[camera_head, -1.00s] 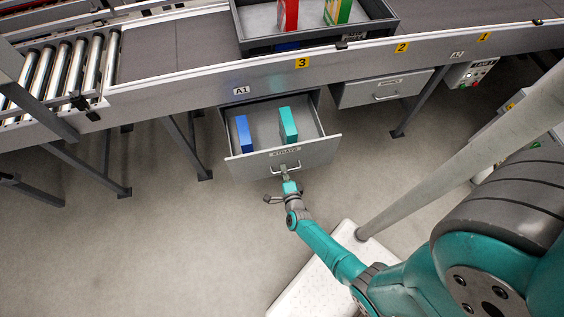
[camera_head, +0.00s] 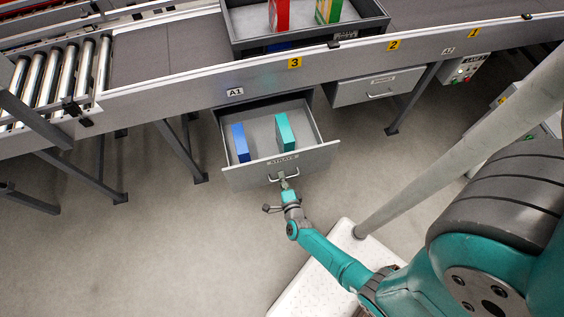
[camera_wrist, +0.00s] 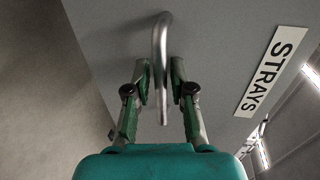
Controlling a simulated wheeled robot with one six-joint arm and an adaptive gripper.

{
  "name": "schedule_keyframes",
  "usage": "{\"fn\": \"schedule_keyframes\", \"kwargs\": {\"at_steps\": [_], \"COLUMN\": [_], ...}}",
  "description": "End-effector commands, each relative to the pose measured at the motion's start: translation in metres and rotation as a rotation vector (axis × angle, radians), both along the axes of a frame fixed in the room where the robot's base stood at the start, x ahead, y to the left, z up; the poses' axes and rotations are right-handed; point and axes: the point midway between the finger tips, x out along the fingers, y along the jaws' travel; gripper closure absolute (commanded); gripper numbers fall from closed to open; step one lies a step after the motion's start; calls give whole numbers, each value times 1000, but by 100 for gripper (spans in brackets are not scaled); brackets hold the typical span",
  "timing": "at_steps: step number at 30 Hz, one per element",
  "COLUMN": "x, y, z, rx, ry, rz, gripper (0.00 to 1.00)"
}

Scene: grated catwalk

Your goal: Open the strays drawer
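The strays drawer (camera_head: 305,163) is grey, with a STRAYS label that also shows in the wrist view (camera_wrist: 271,72). It stands pulled well out from under the conveyor, its inside exposed. A blue box (camera_head: 241,143) and a teal box (camera_head: 285,133) stand in it. My gripper (camera_head: 285,183) is at the handle on the drawer's front. In the wrist view, the fingers of my gripper (camera_wrist: 160,80) lie on both sides of the metal handle (camera_wrist: 161,45), closed up close to the bar. Exact finger contact is hard to see.
A second grey drawer (camera_head: 376,87), to the right, is shut. Above, a dark tray (camera_head: 304,37) with red and green boxes sits on the conveyor (camera_head: 170,85). Support legs (camera_head: 181,150) stand left of the open drawer. The floor in front is clear.

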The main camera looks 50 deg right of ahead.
Motion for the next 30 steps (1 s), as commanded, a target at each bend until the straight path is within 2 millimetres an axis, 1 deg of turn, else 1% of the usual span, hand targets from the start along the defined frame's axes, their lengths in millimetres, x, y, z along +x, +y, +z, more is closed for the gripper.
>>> {"fn": "schedule_keyframes", "kwargs": {"at_steps": [6, 10, 18, 24, 30], "x": [0, -7, -41, -62, -78], "y": [0, 5, 28, 42, 53], "z": [1, 2, 10, 16, 20], "rx": [-1, -1, 1, 0, -1], "ry": [-1, -1, 0, 0, 1], "rz": [0, 2, 4, 5, 5], "gripper": [77, 77, 77, 77, 77]}}
